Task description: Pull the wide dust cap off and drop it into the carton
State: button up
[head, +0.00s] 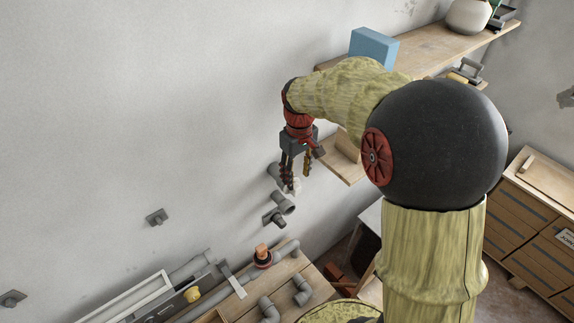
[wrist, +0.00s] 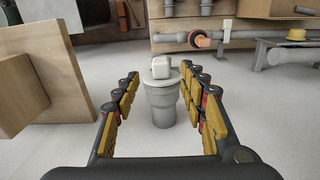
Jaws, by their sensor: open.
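The wide dust cap (wrist: 162,80) is a pale grey disc with a white block-shaped grip, seated on the end of a grey pipe (wrist: 166,112) in the wrist view. In the head view the white grip (head: 296,186) shows beside my fingertips, and the pipe (head: 273,170) sticks out of the wall. My gripper (wrist: 163,88) is open, with its fingers on either side of the cap and visible gaps between. It shows from behind in the head view (head: 290,180). I cannot clearly identify the carton in either view.
A small wooden shelf (head: 343,167) stands out from the wall just right of my gripper. Another pipe stub (head: 283,204) sits below. A bench (head: 240,307) with grey pipes and an orange-topped fitting (head: 262,252) is lower. The wall to the left is mostly clear.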

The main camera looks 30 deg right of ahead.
aim_at(298, 188)
jog(key=shift+s+f, duration=0.2)
jog(key=shift+s, duration=0.25)
notch_tip(298, 188, down, 8)
jog(key=shift+r+p, duration=0.25)
jog(key=shift+p, duration=0.25)
jog(key=shift+c, duration=0.7)
jog(key=c, duration=0.9)
grip_shut()
